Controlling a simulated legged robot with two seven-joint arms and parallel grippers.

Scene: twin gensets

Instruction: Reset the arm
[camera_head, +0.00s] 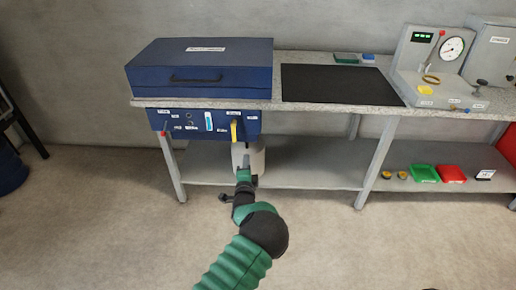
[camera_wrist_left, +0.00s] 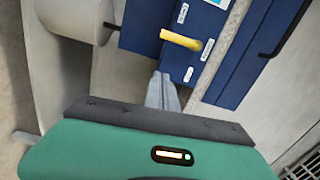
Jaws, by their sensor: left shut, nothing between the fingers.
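My left arm reaches up from the bottom of the head view, with its left gripper (camera_head: 243,174) in front of the bench, just below the blue panel (camera_head: 199,132). In the left wrist view the gripper's grey fingers (camera_wrist_left: 163,90) are together with nothing between them. They point at the blue panel, just short of a yellow lever (camera_wrist_left: 181,40), and look apart from it. The yellow lever (camera_head: 235,129) sits at the right part of the panel in the head view. My right gripper is in neither view.
A blue lidded box (camera_head: 200,68) stands on the bench beside a black mat (camera_head: 338,84). A pale cylinder (camera_head: 252,156) hangs or stands below the panel, close to the gripper. A gauge unit (camera_head: 436,62) is at right. Green (camera_head: 424,174) and red (camera_head: 451,174) trays lie on the lower shelf.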

